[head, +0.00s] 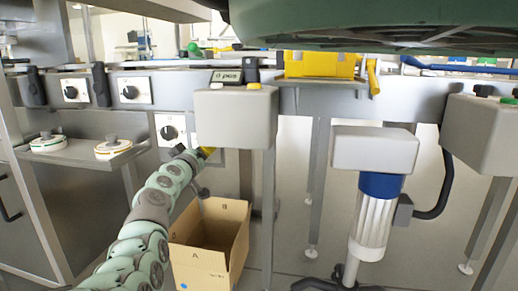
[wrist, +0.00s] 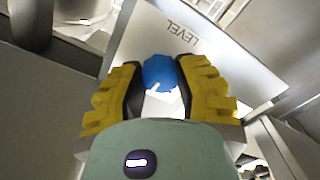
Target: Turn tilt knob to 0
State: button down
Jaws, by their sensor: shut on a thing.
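A blue knob (wrist: 160,71) with a white pointer sits on a pale panel (wrist: 215,62) in the wrist view. The panel is printed LEVEL, which appears upside down; I see no tilt label or scale numbers. My gripper (wrist: 158,88) has its yellow and black fingers on both sides of the knob, closed on it. The white pointer is aimed toward the lower left in this view. In the head view, only a bit of my gripper (head: 207,151) shows, just under a grey box (head: 236,120); the blue knob is hidden there.
Black knobs on white plates sit to the left: an upper left one (head: 71,92), an upper right one (head: 130,92) and a lower one (head: 169,132). An open cardboard box (head: 196,258) stands below my arm. A small display (head: 227,77) sits above the grey box.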

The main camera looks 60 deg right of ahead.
jog(key=shift+f, duration=0.2)
dwell(0.4)
jog(key=c, duration=0.6)
grip_release()
jog(key=shift+r+n, duration=0.15)
jog(key=shift+n, duration=0.15)
jog(key=shift+o, duration=0.2)
jog(key=shift+a, duration=0.1)
jog(key=v, duration=1.1)
jog(key=shift+s+a, duration=0.15)
jog(key=shift+a, duration=0.25)
